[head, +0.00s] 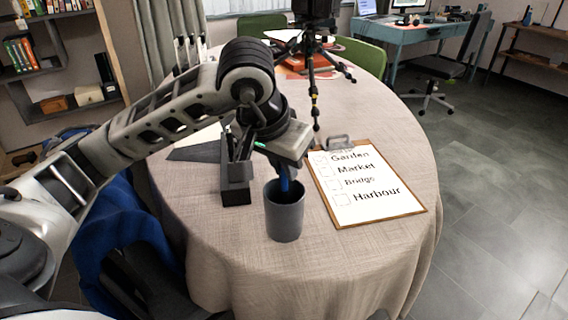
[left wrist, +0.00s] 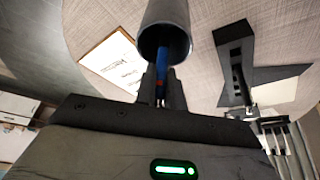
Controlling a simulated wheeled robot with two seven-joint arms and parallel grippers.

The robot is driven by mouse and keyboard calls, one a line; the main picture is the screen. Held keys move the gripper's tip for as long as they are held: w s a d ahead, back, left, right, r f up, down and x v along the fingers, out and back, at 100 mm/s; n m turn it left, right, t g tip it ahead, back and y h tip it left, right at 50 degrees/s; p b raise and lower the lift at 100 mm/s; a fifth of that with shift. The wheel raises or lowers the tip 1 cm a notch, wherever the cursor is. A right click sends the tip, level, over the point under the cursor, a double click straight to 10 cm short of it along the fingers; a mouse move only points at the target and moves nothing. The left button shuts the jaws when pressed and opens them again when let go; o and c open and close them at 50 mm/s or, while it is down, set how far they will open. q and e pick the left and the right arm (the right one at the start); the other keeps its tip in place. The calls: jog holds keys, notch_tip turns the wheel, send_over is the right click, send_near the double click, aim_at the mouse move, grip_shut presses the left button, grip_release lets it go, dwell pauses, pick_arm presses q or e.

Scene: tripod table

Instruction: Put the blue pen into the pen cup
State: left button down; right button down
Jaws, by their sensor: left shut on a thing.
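The pen cup (head: 285,217) is a dark grey cylinder standing upright near the front of the round table. In the left wrist view, the cup (left wrist: 166,14) shows with its open mouth towards the camera. My left gripper (head: 287,183) points down just above the cup's mouth. My right gripper is not in view.
A black desk holder (head: 236,190) stands just left of the cup. A clipboard (head: 366,184) with a printed list lies to the right. A small black tripod (head: 311,75) stands at the back. Bare tablecloth lies in front of the clipboard.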

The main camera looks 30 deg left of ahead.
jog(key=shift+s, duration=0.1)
pick_arm(q)
jog(key=c, duration=1.4)
grip_release()
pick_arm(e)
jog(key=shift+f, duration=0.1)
